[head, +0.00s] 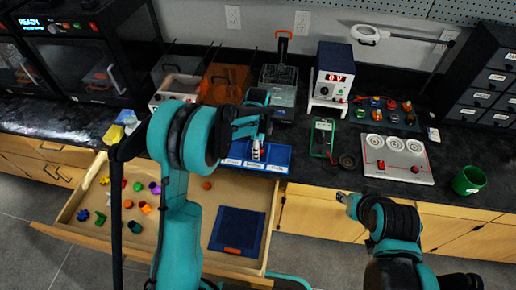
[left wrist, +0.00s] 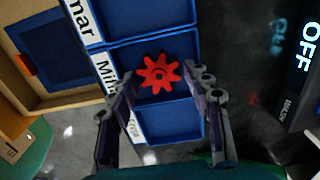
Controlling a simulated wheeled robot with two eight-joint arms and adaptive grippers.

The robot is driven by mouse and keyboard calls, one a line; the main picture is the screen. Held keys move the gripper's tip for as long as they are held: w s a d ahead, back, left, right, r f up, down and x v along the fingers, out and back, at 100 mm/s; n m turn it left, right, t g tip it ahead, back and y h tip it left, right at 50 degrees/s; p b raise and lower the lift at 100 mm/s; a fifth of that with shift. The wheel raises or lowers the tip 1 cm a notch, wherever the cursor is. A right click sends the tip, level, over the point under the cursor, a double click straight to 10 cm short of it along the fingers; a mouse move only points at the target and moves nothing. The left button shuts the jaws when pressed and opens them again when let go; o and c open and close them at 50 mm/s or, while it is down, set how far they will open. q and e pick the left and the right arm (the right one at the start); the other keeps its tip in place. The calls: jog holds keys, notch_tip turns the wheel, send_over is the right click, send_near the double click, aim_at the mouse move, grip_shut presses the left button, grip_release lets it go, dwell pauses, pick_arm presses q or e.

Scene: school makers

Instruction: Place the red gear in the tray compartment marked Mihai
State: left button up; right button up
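The blue tray (head: 278,168) stands on the counter edge above the open drawer; its compartments carry white labels. In the left wrist view, the red gear (left wrist: 159,74) appears to lie in the middle compartment of the tray (left wrist: 155,24), beside the label (left wrist: 107,84) reading "Mih…", partly covered by a finger. My left gripper (left wrist: 160,82) is open over this compartment, its fingers on either side of the gear with gaps showing. In the head view my left gripper (head: 257,150) hides part of the tray. My right gripper (head: 343,198) hangs empty before the counter; its finger gap is unclear.
The open drawer (head: 185,247) holds several small coloured parts and a dark blue mat (head: 238,229). Behind the tray stand a wire-basket device (head: 279,85) and a power supply (head: 332,78). A green-framed meter (head: 323,137) lies to the tray's right.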

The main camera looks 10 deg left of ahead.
pick_arm(q)
jog(key=shift+r, duration=0.1)
jog(key=shift+r, duration=0.25)
notch_tip(320, 180, up, 12)
jog(key=p, duration=0.5)
jog(key=s+a+r+n+t, duration=0.3)
jog(key=s+a+r+n, duration=0.1)
jog(key=s+r+n, duration=0.6)
jog(key=s+a+f+n+t, duration=0.1)
jog(key=s+n+t, duration=0.3)
jog(key=s+n, duration=0.4)
jog(key=s+a, duration=0.1)
jog(key=s, duration=0.4)
jog(key=shift+s+a+f, duration=0.15)
jog(key=shift+s+f, duration=0.05)
jog(key=shift+s, duration=0.05)
